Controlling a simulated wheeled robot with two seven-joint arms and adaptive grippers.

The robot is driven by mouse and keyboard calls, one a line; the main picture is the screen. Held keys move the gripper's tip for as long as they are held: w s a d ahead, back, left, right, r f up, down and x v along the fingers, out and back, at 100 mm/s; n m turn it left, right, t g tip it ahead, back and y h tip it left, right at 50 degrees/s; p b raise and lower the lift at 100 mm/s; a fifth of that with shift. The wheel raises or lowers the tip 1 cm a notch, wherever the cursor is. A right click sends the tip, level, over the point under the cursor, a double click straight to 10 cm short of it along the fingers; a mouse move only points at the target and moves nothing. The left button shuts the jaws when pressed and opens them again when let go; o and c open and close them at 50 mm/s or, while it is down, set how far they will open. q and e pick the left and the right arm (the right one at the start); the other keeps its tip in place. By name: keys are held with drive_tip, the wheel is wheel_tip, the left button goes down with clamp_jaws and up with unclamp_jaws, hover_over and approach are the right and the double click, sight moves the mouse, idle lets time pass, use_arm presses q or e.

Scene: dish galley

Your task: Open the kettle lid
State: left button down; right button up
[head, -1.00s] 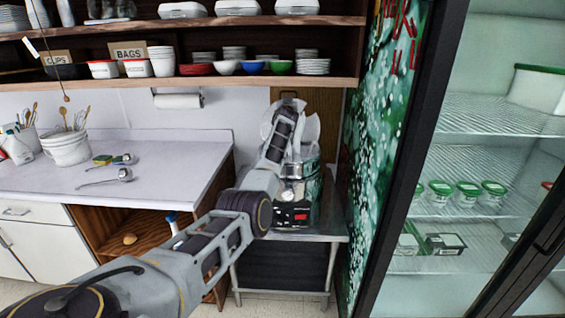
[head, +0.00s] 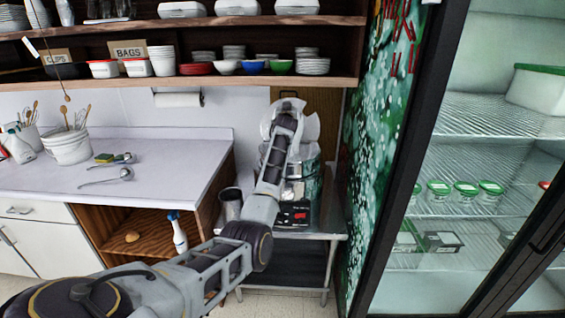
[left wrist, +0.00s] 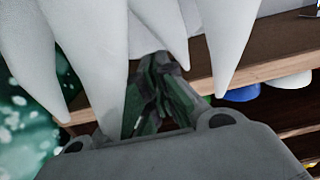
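The kettle (head: 299,190), a silver round pot on a black base with a red panel, stands on a small steel table, partly hidden by my left arm. A pale, pointed, rounded shape (head: 311,126) stands upright above it behind my arm; it looks like the raised lid, but I cannot be sure. My left gripper (head: 285,108) is at this shape, its fingers mostly hidden in the head view. In the left wrist view the dark fingers (left wrist: 160,90) show close to large pale pointed forms (left wrist: 95,60). Whether they grip anything is unclear. My right gripper is out of view.
A metal cup (head: 231,204) stands left of the kettle. The shelf (head: 180,83) with bowls and tubs runs above and behind. A green patterned panel (head: 375,130) and the glass-front fridge (head: 470,150) close off the right. The counter (head: 150,170) lies left.

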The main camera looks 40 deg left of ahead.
use_arm(q)
drive_tip(key=f+p+v, duration=0.1)
drive_tip(key=v, duration=0.6)
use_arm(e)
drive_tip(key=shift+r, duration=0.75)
use_arm(q)
drive_tip(key=shift+s, duration=0.15)
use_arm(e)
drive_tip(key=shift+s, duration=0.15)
